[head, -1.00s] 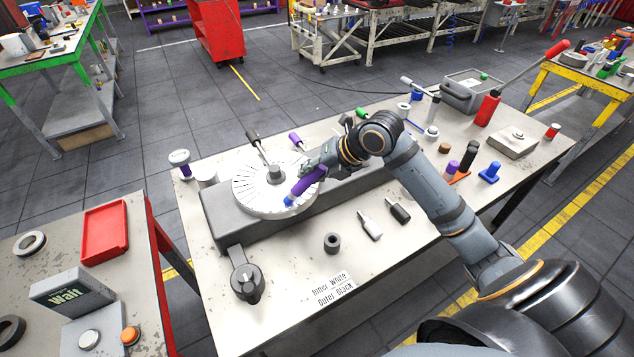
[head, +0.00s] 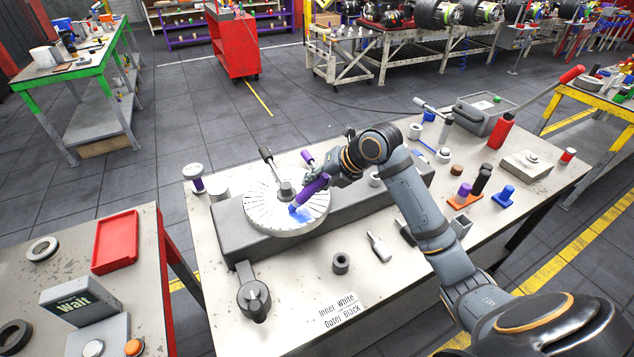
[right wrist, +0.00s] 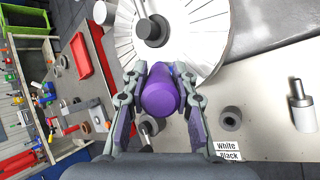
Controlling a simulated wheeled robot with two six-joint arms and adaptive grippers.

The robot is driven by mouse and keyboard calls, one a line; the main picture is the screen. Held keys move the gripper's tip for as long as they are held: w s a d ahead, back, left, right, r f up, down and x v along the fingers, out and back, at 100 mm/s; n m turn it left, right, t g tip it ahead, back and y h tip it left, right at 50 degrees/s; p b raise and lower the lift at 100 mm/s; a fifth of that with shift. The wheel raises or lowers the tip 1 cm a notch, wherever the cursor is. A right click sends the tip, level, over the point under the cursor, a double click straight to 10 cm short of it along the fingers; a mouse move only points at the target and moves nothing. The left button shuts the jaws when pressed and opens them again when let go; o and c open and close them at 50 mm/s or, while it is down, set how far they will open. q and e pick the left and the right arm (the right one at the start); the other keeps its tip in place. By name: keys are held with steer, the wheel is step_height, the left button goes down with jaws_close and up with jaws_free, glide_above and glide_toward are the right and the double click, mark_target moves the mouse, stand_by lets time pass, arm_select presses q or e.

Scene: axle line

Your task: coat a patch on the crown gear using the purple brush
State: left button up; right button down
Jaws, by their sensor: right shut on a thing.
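The crown gear (head: 262,212) is a pale disc with radial teeth, lying on a grey block on the table, with a dark hub at its centre. It also shows at the top of the right wrist view (right wrist: 190,22). My right gripper (head: 318,180) is shut on the purple brush (head: 311,190), over the gear's right part. The brush is tilted, with its blue tip at the gear's face. A blue patch (head: 302,215) shows on the gear beside the tip. In the right wrist view the purple handle (right wrist: 162,95) sits between both fingers. My left gripper is not in view.
A dark-handled tool (head: 266,154) stands by the gear's hub. A dark ring (head: 340,263), a pale bottle-shaped piece (head: 379,247) and a label card (head: 338,309) lie in front. A purple-and-white piece (head: 194,178) stands left. A grey box (head: 487,110) is at the back right.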

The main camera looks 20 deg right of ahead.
steer(key=shift+r+p, duration=2.45)
steer(key=shift+r, duration=0.5)
step_height(320, 180, up, 3)
steer(key=p, duration=0.3)
steer(key=shift+r, duration=0.1)
steer(key=shift+w, duration=0.1)
